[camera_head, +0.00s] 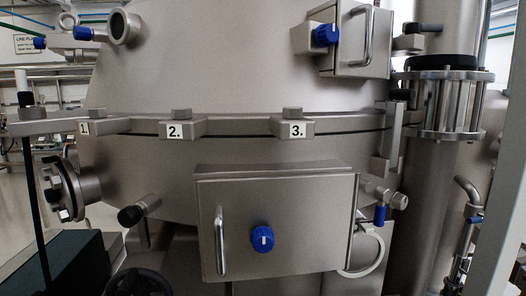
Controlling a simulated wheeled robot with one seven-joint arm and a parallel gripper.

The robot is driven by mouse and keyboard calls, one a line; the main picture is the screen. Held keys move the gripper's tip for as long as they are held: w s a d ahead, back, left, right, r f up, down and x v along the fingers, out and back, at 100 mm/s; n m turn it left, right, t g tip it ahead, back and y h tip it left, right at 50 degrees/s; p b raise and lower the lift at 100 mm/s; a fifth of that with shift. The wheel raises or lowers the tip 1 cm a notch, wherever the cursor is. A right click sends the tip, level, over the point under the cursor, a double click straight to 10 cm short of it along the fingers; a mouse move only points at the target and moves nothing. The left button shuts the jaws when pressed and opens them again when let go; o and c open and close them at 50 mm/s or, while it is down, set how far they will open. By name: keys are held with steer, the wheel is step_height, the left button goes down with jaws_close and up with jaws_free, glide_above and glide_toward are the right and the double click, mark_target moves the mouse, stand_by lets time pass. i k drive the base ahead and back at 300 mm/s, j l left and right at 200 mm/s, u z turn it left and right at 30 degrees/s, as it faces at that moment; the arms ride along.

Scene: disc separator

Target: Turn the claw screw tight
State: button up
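Several metal claws sit along the flange seam of the large steel separator vessel (240,70). The claw labelled 1 has a claw screw (97,113) with a dull hex head on top. The claw labelled 2 has a claw screw (181,114) of the same kind. The claw labelled 3 has a claw screw (293,112) that also stands upright on it. How tight each screw is cannot be told. My gripper is not in view.
Below the seam, a steel box door (318,215) with a handle and a blue knob (262,239) juts out. A smaller hatch (352,60) is at upper right, beside a thick vertical pipe (432,185). A flanged port (62,188) sticks out left. The space before the claws is clear.

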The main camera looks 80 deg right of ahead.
mark_target(398, 201)
steer(key=k, duration=0.8)
steer(key=k+z, duration=0.15)
steer(key=z, duration=0.3)
steer(key=k+z, duration=0.15)
steer(key=z, duration=0.3)
steer(key=k+l+z, duration=0.1)
steer(key=z, duration=0.35)
